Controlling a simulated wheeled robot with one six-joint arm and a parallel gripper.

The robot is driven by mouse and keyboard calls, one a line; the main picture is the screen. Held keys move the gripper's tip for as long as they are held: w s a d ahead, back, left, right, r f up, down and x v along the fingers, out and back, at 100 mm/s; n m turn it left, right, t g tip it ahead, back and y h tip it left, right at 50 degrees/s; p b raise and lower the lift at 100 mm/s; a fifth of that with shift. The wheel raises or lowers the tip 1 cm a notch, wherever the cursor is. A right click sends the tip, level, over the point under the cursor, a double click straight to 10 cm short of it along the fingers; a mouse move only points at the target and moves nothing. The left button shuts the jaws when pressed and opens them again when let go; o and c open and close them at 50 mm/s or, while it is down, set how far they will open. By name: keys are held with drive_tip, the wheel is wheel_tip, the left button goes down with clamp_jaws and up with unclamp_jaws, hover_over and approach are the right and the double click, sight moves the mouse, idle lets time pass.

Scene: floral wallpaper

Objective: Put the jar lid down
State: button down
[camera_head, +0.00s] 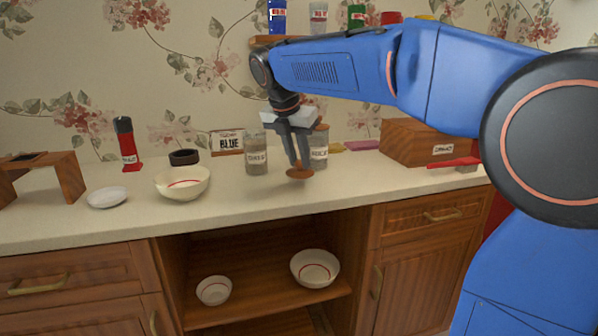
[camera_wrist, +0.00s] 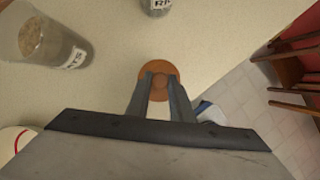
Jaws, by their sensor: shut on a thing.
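The jar lid (camera_head: 299,174) is a round, orange-brown disc. My gripper (camera_head: 299,166) is shut on it and holds it near the front part of the counter, in front of the glass jars. In the wrist view the lid (camera_wrist: 158,76) sits between the two fingertips (camera_wrist: 159,82), with its knob between them. I cannot tell whether the lid touches the counter. A labelled glass jar (camera_head: 256,153) stands open just left of my gripper. A second labelled jar (camera_head: 320,148) stands behind and right of the gripper, with a brown top and partly hidden by it.
A white bowl (camera_head: 182,182), a saucer (camera_head: 108,197) and a red-black bottle (camera_head: 127,144) stand left on the counter (camera_head: 240,199). A wooden box (camera_head: 412,143) stands right. Bowls sit on the open shelf below. Counter right of the lid is clear.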

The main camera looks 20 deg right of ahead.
sight(297, 166)
drive_tip(key=shift+f, duration=1.85)
drive_tip(key=shift+f, duration=0.1)
drive_tip(key=c, duration=1.6)
unclamp_jaws()
drive_tip(key=shift+o, duration=0.2)
drive_tip(key=v, duration=1.2)
drive_tip(key=s+d+f+m+y, duration=0.1)
drive_tip(key=s+d+f+m, duration=0.2)
drive_tip(key=s+f+m, duration=0.6)
drive_tip(key=s+d+f+m+t+y, duration=0.1)
drive_tip(key=s+d+f+m, duration=0.3)
drive_tip(key=s+f+m, duration=0.5)
drive_tip(key=s+d+f+m+y, duration=0.1)
drive_tip(key=s+d+f+m, duration=0.2)
drive_tip(key=s+f+m, duration=0.6)
drive_tip(key=s+f, duration=0.1)
drive_tip(key=s, duration=0.1)
drive_tip(key=shift+s+d+f+t, duration=0.3)
drive_tip(key=shift+d+f, duration=0.05)
